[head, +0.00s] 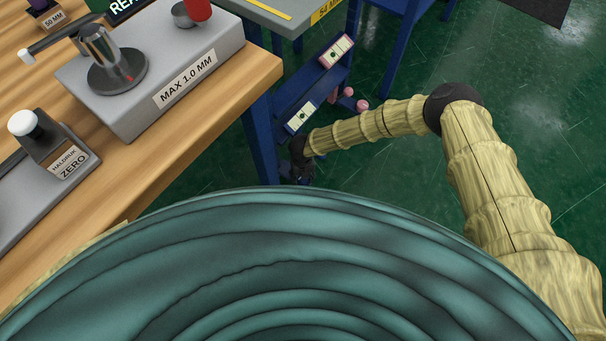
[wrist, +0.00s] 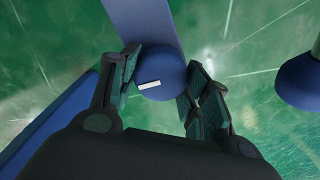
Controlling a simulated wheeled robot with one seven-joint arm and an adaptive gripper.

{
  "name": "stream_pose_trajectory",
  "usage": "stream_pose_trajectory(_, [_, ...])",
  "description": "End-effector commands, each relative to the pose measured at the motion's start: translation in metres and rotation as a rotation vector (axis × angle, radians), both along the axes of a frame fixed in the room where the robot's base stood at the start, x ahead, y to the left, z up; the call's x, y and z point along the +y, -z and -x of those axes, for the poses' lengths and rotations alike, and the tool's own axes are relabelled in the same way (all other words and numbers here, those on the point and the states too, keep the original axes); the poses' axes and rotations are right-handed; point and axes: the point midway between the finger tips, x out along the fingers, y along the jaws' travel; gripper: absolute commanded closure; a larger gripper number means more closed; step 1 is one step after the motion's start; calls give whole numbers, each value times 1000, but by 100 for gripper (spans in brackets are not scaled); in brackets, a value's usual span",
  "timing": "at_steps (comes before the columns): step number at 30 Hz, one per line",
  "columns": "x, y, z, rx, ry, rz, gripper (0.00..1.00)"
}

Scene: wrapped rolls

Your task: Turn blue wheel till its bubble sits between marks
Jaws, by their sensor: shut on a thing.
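My gripper (head: 301,162) is low beside the blue frame under the grey-topped table in the head view. In the wrist view my gripper (wrist: 162,72) has its two fingers on either side of a round blue wheel (wrist: 172,82) with a white mark, and it is shut on it. In the head view the wheel is mostly hidden by the gripper. Just above the gripper is a pale level plate (head: 300,117) with a small green vial. A second level plate (head: 336,50) with pink edges sits higher up the frame. The bubbles are too small to place between marks.
Pink round knobs (head: 361,105) are right of the lower plate. Another blue round part (wrist: 300,84) is at the wrist view's right. A wooden bench (head: 210,110) with a grey gauge block (head: 150,85) stands left. Green floor (head: 520,130) is open at right.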

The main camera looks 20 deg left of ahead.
Motion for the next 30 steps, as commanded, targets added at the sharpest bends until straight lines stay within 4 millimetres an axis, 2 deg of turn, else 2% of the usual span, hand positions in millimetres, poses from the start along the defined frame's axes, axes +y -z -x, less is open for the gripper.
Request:
stream_pose_trajectory(9, [0, 0, 1, 0, 87, 1, 77])
stream_pose_trajectory(23, [0, 0, 1, 1, 97, 2, 77])
stream_pose_trajectory(24, [0, 0, 1, 1, 97, 1, 46])
stream_pose_trajectory(27, [0, 0, 1, 1, 97, 1, 31])
stream_pose_trajectory(30, [0, 0, 1, 1, 97, 1, 31])
